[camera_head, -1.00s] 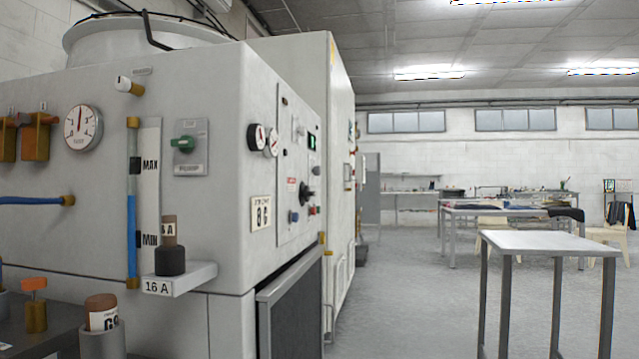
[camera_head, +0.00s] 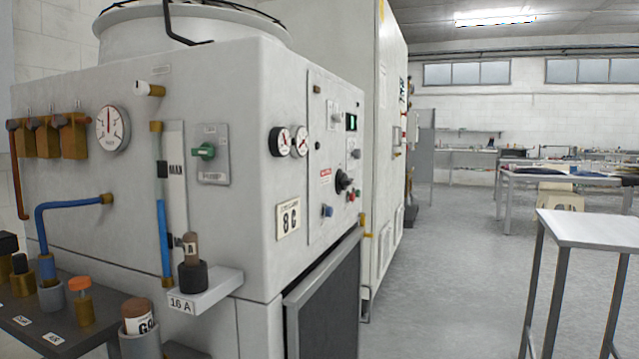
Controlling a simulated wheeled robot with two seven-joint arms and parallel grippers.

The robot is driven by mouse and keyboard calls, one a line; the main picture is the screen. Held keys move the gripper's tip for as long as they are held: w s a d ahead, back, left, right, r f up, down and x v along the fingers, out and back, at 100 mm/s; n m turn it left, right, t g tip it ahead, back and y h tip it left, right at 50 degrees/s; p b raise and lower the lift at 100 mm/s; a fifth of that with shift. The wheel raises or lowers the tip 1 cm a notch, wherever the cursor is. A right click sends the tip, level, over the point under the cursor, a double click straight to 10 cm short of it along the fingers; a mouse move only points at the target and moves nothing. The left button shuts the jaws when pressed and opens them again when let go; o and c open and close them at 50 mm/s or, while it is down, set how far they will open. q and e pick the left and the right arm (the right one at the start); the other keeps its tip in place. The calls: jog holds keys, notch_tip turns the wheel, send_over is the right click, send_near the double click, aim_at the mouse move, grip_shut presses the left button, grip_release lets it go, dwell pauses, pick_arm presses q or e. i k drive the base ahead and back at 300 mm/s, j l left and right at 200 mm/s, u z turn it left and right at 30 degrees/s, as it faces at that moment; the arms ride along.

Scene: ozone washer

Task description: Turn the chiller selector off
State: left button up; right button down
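The grey chiller cabinet (camera_head: 240,250) fills the left and middle of the head view. Its right-hand face carries a control panel (camera_head: 322,225) with a black rotary knob (camera_head: 343,181), a blue knob (camera_head: 327,211), a small red button (camera_head: 351,196) and a small green-lit display (camera_head: 351,122). On the front face, a green selector knob (camera_head: 204,151) sits on a grey plate, pointing roughly sideways; the plate's lettering is too small to read surely. I cannot tell which knob is the chiller selector. Neither of my grippers is in view.
Gauges (camera_head: 112,128), blue pipe (camera_head: 70,205) and a sight tube (camera_head: 163,215) are on the front face. A small shelf (camera_head: 215,290) juts out, and a dark bench (camera_head: 60,315) stands lower left. A white-topped table (camera_head: 590,228) stands right; open floor (camera_head: 440,270) lies between.

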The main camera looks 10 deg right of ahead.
aim_at(345, 182)
jog(key=i+l+u, duration=0.2)
jog(key=l, duration=0.5)
jog(key=i+l+u, duration=0.1)
jog(key=l+u, duration=0.15)
jog(key=l, duration=0.5)
jog(key=l+u, duration=0.2)
jog(key=l, duration=0.55)
jog(key=i, duration=0.05)
